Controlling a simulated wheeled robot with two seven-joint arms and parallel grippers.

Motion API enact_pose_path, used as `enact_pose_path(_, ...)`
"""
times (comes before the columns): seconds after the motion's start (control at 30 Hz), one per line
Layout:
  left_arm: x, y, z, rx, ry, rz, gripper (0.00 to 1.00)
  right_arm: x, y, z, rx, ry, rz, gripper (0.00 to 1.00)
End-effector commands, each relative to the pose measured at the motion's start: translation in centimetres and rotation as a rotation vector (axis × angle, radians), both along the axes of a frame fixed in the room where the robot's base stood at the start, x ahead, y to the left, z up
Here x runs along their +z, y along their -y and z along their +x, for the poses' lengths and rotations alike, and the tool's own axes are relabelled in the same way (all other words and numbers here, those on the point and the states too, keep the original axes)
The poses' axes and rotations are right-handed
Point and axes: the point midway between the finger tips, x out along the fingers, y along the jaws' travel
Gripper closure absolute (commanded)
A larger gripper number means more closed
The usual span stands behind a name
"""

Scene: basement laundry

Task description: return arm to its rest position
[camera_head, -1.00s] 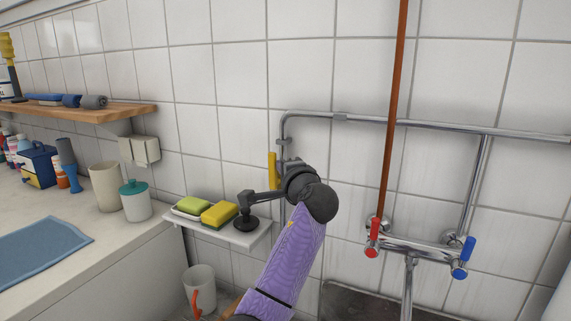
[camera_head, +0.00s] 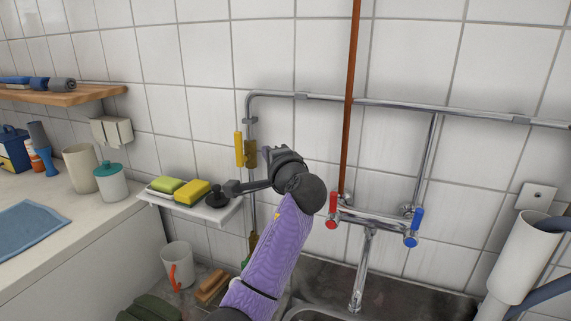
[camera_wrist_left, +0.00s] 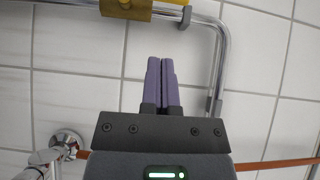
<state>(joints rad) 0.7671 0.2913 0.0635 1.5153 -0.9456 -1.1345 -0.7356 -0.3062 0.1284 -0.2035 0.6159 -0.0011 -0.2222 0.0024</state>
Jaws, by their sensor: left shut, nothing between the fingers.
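My left arm (camera_head: 268,255) comes up from the bottom in the head view, purple with a dark wrist joint. My right gripper is in neither view.
Near the left gripper are a black plunger-like object (camera_head: 217,199), a yellow sponge (camera_head: 194,191) and the shelf (camera_head: 190,210). The faucet (camera_head: 378,220) and sink (camera_head: 318,314) lie right of my arm. A white pipe (camera_head: 520,260) stands far right.

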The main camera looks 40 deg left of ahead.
Motion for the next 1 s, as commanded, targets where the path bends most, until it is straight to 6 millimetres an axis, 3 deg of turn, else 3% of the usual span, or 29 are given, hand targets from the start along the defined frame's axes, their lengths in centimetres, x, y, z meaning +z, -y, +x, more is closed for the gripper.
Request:
enact_pose_path(0.3, 0.2, 4.9, -2.4, -0.004, 0.001, 0.0, 1.0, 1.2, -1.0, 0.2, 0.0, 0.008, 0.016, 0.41)
enact_pose_path(0.57, -0.2, 6.1, -3.1, -0.005, 0.0, -0.008, 1.0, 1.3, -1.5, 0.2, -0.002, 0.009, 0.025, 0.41)
enact_pose_path(0.67, -4.0, 7.2, -3.8, -0.057, -0.008, -0.108, 1.0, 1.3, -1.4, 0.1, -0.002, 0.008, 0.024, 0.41)
enact_pose_path(0.73, -9.4, 9.0, -5.5, -0.12, -0.025, -0.277, 1.0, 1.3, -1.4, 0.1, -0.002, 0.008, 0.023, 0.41)
enact_pose_path(0.83, -16.7, 12.5, -9.4, -0.177, -0.06, -0.567, 1.0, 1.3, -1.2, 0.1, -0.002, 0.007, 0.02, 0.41)
enact_pose_path(0.9, -20.1, 14.7, -12.3, -0.181, -0.09, -0.735, 1.0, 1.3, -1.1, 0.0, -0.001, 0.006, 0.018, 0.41)
enact_pose_path(1.0, -23.4, 17.4, -16.3, -0.163, -0.136, -0.933, 1.0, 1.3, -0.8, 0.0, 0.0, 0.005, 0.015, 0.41)
